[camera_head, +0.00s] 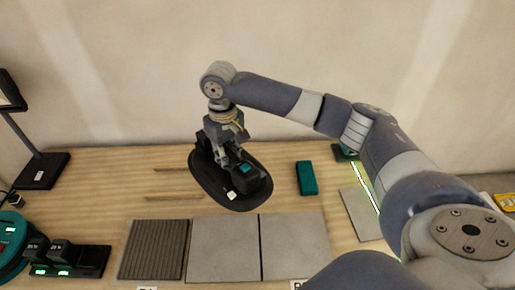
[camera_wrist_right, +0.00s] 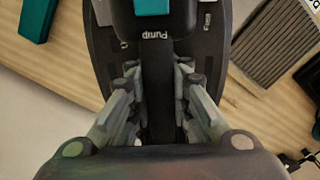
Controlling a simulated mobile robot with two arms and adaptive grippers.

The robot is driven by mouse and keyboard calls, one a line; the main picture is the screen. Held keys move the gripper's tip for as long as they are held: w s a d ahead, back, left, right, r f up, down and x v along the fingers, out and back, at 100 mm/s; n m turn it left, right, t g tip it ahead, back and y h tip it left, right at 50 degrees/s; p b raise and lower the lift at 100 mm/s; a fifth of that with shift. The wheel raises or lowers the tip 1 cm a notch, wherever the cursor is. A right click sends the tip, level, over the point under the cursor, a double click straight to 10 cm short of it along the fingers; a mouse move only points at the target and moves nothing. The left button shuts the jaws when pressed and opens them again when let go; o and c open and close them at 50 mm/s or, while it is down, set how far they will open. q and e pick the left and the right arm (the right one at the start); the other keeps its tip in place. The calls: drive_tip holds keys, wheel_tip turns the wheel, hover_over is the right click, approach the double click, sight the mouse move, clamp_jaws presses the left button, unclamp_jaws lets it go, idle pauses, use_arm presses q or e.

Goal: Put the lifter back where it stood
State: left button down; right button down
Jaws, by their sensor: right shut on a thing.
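The lifter (camera_head: 259,187) is a black tool with a teal button and a Pump label, which shows in the wrist view (camera_wrist_right: 157,34). It is on or just above a dark oval base (camera_head: 240,203) over the back middle of the wooden table; whether they are one piece I cannot tell. My right gripper (camera_head: 229,145) comes down from above and is shut on the lifter's black handle (camera_wrist_right: 159,105), one finger on each side. The gripper hides part of the lifter. My left gripper is not in view.
Grey tiles (camera_head: 223,250) and a ribbed tile (camera_head: 153,250) lie in front. A teal block (camera_head: 306,178) lies right of the lifter. Thin wooden strips (camera_head: 174,196) lie left. A charger (camera_head: 75,261) and lamp base (camera_head: 42,171) stand at far left. Another tile (camera_head: 359,213) lies right, by a glowing line.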

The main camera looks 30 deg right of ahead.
drive_tip(key=shift+n, duration=0.5)
drive_tip(key=w+d+f, duration=0.1)
drive_tip(key=w+d, duration=0.1)
drive_tip(key=w+d+f, duration=0.1)
drive_tip(key=w+d, duration=0.1)
drive_tip(key=w+d+f, duration=0.2)
drive_tip(key=d, duration=0.1)
drive_tip(key=shift+f+p, duration=0.1)
drive_tip(key=shift+p, duration=0.3)
drive_tip(key=shift+n, duration=0.6)
drive_tip(key=d+f+b, duration=0.1)
drive_tip(key=d+f, duration=0.1)
drive_tip(key=f, duration=0.1)
drive_tip(key=d+f+b, duration=0.2)
drive_tip(key=f, duration=0.2)
drive_tip(key=d+f+b, duration=0.2)
drive_tip(key=d+f, duration=0.1)
drive_tip(key=f, duration=0.1)
drive_tip(key=shift+w, duration=0.35)
drive_tip(key=shift+s+a+f+p, duration=0.1)
drive_tip(key=shift+f+p, duration=0.15)
drive_tip(key=shift+p, duration=0.3)
drive_tip(key=shift+f, duration=0.55)
